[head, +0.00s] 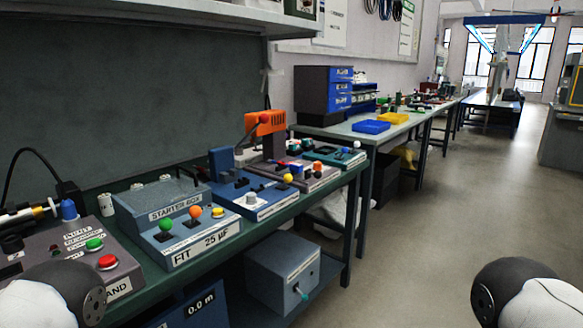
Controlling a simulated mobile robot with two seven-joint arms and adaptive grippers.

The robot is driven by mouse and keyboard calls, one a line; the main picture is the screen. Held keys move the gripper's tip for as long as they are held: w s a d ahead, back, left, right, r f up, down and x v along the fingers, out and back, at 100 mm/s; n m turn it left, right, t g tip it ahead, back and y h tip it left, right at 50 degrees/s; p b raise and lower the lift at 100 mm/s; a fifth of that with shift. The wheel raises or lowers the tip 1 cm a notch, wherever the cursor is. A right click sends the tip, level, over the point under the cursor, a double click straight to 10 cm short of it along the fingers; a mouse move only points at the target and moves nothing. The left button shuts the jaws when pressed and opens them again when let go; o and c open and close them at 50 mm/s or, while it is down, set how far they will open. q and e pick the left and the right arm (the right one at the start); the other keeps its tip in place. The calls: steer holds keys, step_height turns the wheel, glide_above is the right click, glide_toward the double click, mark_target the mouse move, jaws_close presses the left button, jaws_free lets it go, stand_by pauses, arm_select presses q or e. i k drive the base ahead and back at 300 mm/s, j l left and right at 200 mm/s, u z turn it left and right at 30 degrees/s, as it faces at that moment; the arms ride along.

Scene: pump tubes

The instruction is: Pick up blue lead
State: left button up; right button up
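No blue cable can be made out clearly in the head view. A small blue piece (68,209) stands at the left end of the bench, behind the grey panel with buttons. A black cable (30,152) arches just behind it. A small teal plug-like part (302,292) sticks out of the front of a grey box on the lower shelf. I cannot tell whether either piece belongs to a blue lead. Only rounded black and white parts of my arms show at the lower left and lower right. Both grippers are out of view.
The green bench (330,186) holds a starter box (165,212), a blue unit (252,196) and an orange-topped stand (266,124). The grey box (284,272) sits below. A farther table holds blue and yellow trays. The floor (430,240) at right is clear.

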mark_target(298, 169)
steer(key=i+l+z, duration=0.15)
steer(key=z, duration=1.2)
steer(key=i, duration=2.35)
steer(key=i+l+u, duration=0.15)
steer(key=i+u, duration=0.3)
steer(key=i, duration=0.15)
steer(key=i+l+u, duration=0.4)
steer(key=i, duration=0.15)
steer(key=i+l+u, duration=0.45)
steer(key=i+l, duration=0.05)
steer(key=i, duration=0.05)
